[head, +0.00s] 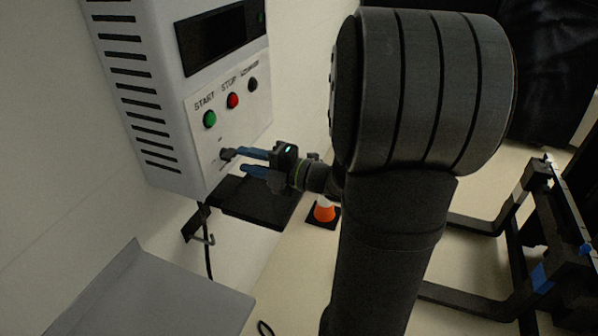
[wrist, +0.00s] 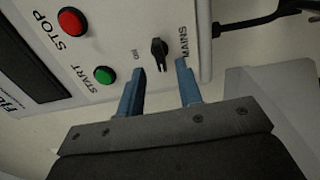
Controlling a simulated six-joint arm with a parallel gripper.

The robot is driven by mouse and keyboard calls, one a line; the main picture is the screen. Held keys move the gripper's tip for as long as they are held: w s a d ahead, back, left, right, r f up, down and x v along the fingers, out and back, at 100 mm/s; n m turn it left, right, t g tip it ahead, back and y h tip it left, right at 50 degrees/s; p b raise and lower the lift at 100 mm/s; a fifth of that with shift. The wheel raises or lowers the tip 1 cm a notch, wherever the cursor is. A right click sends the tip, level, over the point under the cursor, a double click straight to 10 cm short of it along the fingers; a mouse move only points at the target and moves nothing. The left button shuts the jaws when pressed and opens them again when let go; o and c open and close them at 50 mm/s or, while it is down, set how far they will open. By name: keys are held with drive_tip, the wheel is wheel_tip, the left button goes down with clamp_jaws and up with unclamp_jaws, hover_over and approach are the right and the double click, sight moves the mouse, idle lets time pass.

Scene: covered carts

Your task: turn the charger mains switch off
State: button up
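The charger (head: 165,95) is a pale box on the wall at the left of the head view. Its mains switch is a small black rotary knob (wrist: 159,48) on the front panel, beside the MAINS lettering in the wrist view. In the head view the switch (head: 227,154) sits low on the panel, by the fingertips. My gripper (head: 241,160) has blue fingers. They are apart in the wrist view (wrist: 160,76), one on each side of the knob's lower end, with gaps visible. Contact with the knob cannot be told.
A green START button (wrist: 105,75) and a red STOP button (wrist: 72,21) are near the switch. A black button (head: 252,84) and dark display (head: 218,40) are above. A dark shelf (head: 262,203) lies under the gripper.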

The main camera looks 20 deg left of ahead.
sight(234, 157)
drive_tip(key=d, duration=1.3)
drive_tip(key=shift+d, duration=0.3)
drive_tip(key=shift+a, duration=0.15)
drive_tip(key=a, duration=1.6)
drive_tip(key=shift+a, duration=0.2)
drive_tip(key=shift+d, duration=0.1)
